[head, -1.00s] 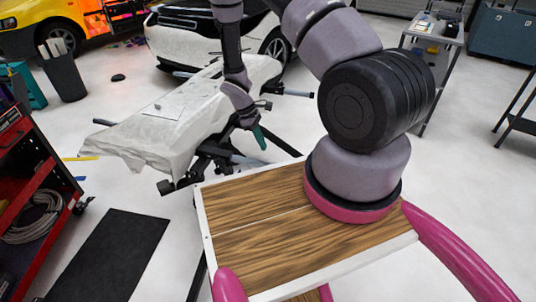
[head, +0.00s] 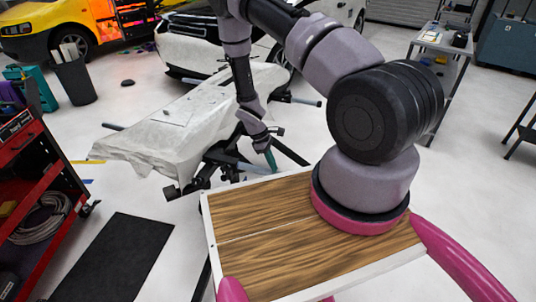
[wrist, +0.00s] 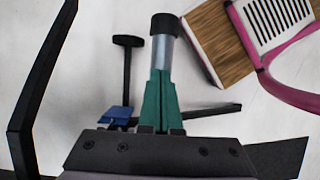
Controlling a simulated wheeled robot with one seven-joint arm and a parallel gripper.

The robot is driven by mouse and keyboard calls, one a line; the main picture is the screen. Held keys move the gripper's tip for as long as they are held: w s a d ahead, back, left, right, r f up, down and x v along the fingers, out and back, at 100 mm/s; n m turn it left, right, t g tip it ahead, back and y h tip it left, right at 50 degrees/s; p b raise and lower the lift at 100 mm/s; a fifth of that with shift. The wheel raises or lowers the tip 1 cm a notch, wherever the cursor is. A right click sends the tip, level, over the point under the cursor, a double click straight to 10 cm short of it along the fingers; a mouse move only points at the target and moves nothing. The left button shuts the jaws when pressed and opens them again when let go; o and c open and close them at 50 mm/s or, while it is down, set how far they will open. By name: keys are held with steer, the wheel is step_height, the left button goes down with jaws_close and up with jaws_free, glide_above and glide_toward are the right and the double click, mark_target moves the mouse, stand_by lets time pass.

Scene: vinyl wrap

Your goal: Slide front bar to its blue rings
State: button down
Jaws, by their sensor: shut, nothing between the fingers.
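My gripper (wrist: 160,101) has green fingers, pressed together and empty, pointing down at the stand. In the head view my gripper (head: 271,161) is at the right end of a grey bar (head: 238,163) on the near side of the stand. In the wrist view a grey metal bar (wrist: 163,52) with a black end cap (wrist: 165,24) runs out beyond the fingertips. The fingers overlap it; I cannot tell whether they touch it. A blue piece (wrist: 117,112) sits left of the fingers, beside a black post. I cannot make out full blue rings.
A white-covered panel (head: 180,125) lies on the black stand. My wood-topped base (head: 265,230) is close in front of the stand. A red tool cart (head: 35,170) and a black mat (head: 115,258) are at left. A long black bar (wrist: 40,80) crosses the wrist view's left side.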

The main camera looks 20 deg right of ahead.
steer(key=shift+s+d+r, duration=0.15)
steer(key=shift+s+d, duration=1)
steer(key=shift+d, duration=0.3)
steer(key=shift+s+d, duration=0.45)
steer(key=shift+d, duration=0.15)
steer(key=shift+a, duration=0.1)
